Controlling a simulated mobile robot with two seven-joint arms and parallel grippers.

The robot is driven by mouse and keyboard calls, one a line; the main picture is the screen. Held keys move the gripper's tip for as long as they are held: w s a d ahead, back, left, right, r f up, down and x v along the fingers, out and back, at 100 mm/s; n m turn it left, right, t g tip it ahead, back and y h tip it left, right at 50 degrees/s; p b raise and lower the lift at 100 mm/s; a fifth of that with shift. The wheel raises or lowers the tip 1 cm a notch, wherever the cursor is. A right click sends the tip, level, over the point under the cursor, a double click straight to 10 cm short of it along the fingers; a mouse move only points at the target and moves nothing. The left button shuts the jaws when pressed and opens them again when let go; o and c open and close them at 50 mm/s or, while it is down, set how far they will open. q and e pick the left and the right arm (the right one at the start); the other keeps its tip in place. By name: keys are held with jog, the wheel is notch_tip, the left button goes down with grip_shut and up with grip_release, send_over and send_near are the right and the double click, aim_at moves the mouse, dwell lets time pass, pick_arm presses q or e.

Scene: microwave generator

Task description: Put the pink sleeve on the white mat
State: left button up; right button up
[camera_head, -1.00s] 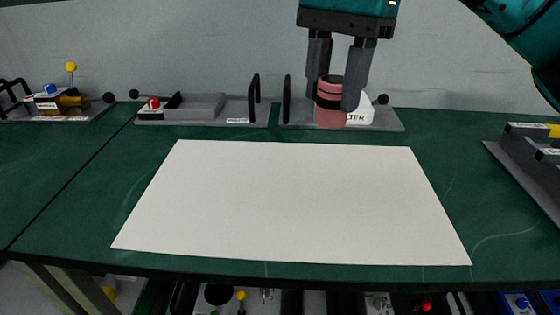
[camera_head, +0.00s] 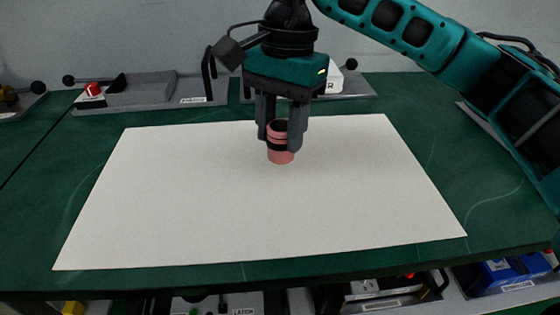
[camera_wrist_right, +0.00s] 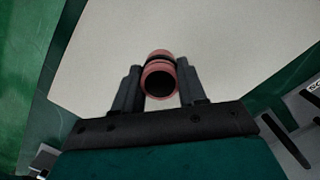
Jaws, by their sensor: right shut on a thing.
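The pink sleeve (camera_head: 281,156) is a short upright tube with dark bands and an open top. My right gripper (camera_head: 281,137) is shut on it, one finger on each side. The sleeve is over the back middle part of the white mat (camera_head: 250,210); I cannot tell whether its bottom touches the mat. In the right wrist view the sleeve (camera_wrist_right: 160,80) sits between the fingertips (camera_wrist_right: 155,90), with the mat (camera_wrist_right: 220,45) behind it. My left gripper is not in view.
The mat lies on a green table (camera_head: 40,190) and is otherwise empty. Grey fixtures stand along the back edge, one with a red knob (camera_head: 93,89) at the left and a white block (camera_head: 334,80) behind my gripper. Parts show below the front edge.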

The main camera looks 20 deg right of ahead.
aim_at(280, 159)
jog(key=shift+f, duration=2.95)
jog(key=shift+b, duration=0.3)
jog(key=shift+f, duration=0.1)
jog(key=o, duration=1.2)
jog(key=shift+c, duration=0.2)
jog(key=r, duration=0.4)
jog(key=r+p, duration=0.1)
jog(key=r, duration=0.3)
jog(key=w+d+r, duration=0.1)
jog(key=r, duration=0.3)
jog(key=shift+r, duration=0.1)
jog(key=shift+s, duration=0.1)
